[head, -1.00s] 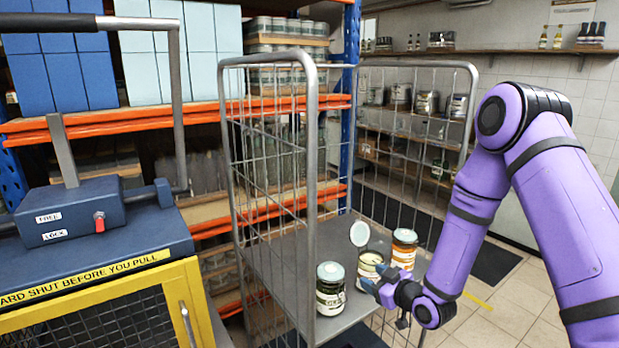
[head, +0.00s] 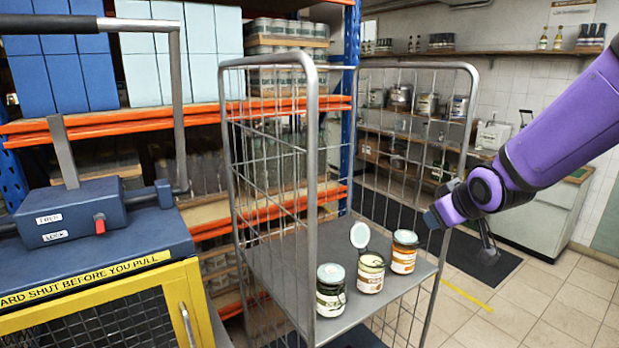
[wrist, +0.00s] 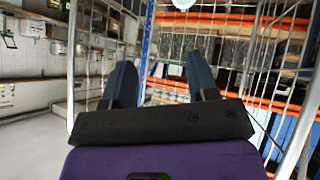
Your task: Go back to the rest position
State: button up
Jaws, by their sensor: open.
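My gripper (head: 436,217) is in the air to the right of the roll cage, above and right of its shelf. In the wrist view its two dark fingers (wrist: 162,85) stand apart with nothing between them. The gripper is apart from all three.
The wire roll cage (head: 311,150) stands in front of orange and blue racking (head: 120,120). A white cabinet (head: 535,220) is at the back right. Tiled floor at the right (head: 540,305) is clear.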

jog(key=s+d+r+m+g, duration=0.1)
jog(key=s+r, duration=0.2)
jog(key=s, duration=0.6)
jog(key=s+r+m+g, duration=0.2)
jog(key=s+r, duration=0.1)
jog(key=s, duration=0.6)
jog(key=s+d+r+m+g, duration=0.1)
jog(key=s+r+m, duration=0.1)
jog(key=s, duration=0.7)
jog(key=shift+d+r+h, duration=0.3)
jog(key=shift+r+h, duration=0.1)
jog(key=shift+r, duration=0.4)
